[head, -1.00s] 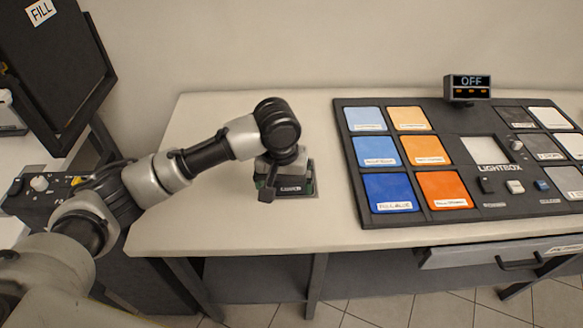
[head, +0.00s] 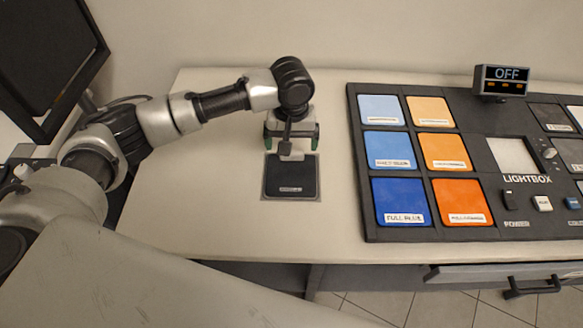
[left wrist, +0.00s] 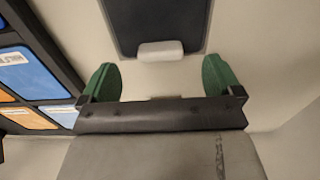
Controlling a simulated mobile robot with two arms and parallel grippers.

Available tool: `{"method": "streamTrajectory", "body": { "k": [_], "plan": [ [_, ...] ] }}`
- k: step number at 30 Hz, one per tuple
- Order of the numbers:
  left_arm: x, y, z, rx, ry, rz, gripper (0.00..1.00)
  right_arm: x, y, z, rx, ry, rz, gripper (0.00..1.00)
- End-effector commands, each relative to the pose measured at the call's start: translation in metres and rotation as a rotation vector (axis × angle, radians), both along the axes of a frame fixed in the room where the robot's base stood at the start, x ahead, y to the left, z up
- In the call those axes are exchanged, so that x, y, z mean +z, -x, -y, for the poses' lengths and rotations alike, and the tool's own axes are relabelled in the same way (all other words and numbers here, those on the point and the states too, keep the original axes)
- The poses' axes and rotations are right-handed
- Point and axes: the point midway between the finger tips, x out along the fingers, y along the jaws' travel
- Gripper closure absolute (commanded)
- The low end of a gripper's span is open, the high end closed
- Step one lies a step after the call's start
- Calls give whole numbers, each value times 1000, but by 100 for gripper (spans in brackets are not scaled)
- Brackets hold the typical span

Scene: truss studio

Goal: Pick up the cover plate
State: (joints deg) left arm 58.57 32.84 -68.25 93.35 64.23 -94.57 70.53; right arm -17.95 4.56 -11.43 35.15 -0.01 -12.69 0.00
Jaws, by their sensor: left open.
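The cover plate (head: 290,180) is a dark, nearly square plate with a small label, lying flat on the table left of the lightbox panel. A pale grey handle block is at its far edge, partly behind my gripper in the head view; it shows whole in the left wrist view, with part of the dark plate (left wrist: 160,18). My left gripper (head: 291,139) is at the plate's far edge, green fingers apart. In the left wrist view my left gripper (left wrist: 160,80) is open and empty, with the handle just ahead, between the lines of the fingers. My right gripper is out of view.
The lightbox panel (head: 367,225) with blue and orange tiles lies to the right; a small OFF display (head: 502,80) stands behind it. The pale table (head: 220,200) is clear around the plate. A dark screen (head: 40,60) stands at the left.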

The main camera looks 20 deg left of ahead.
Motion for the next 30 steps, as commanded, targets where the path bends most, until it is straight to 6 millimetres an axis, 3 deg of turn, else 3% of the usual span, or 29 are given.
{"method": "streamTrajectory", "body": {
  "k": [12,21,30],
  "plan": [
    [-49,1,0,-1,-2,-1,6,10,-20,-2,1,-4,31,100],
    [-55,0,0,-2,-1,2,6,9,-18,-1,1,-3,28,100],
    [-55,0,0,-2,-1,2,52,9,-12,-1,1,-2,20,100]
  ]
}}
